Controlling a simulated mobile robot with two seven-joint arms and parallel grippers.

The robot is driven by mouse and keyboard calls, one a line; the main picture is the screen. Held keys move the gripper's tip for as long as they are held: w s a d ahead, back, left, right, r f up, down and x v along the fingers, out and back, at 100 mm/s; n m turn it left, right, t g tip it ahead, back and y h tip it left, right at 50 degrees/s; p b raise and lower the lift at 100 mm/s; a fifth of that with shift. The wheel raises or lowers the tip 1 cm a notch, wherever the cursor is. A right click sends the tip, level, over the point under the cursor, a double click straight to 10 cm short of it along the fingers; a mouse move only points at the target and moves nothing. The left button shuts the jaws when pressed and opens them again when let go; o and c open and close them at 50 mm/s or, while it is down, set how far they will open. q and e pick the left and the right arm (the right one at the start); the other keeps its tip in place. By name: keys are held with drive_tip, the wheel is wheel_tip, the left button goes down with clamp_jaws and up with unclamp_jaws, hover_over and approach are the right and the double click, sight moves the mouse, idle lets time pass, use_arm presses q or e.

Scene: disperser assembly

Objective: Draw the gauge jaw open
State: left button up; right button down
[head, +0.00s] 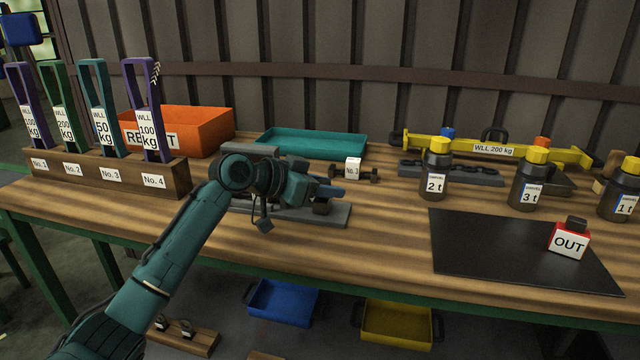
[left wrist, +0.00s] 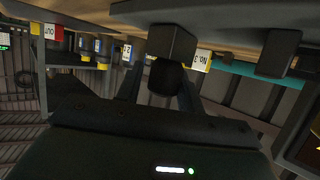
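The gauge stands on a grey base plate (head: 335,215) at the table's front edge, partly hidden behind my left arm. A small dark block (head: 322,205) on it shows just right of my left gripper. My left gripper (head: 312,193) is over the plate, pointing right. In the left wrist view, a dark rounded knob (left wrist: 165,78) under a square dark block (left wrist: 172,42) sits between the two fingers of my left gripper (left wrist: 160,92). Whether the fingers press on the knob cannot be told. How far the jaw is open is hidden. My right gripper is not in view.
A dumbbell-shaped piece tagged No. 3 (head: 353,170) lies behind the gauge. A wooden rack (head: 110,178) with tagged slings stands at left, near an orange bin (head: 205,128) and teal tray (head: 310,142). Bottles (head: 435,172) and a black mat (head: 480,250) are at right.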

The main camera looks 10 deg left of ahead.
use_arm(q)
drive_tip(key=shift+o, duration=1.4)
drive_tip(key=shift+d, duration=0.1)
drive_tip(key=p+v, duration=0.1)
drive_tip(key=v, duration=1.2)
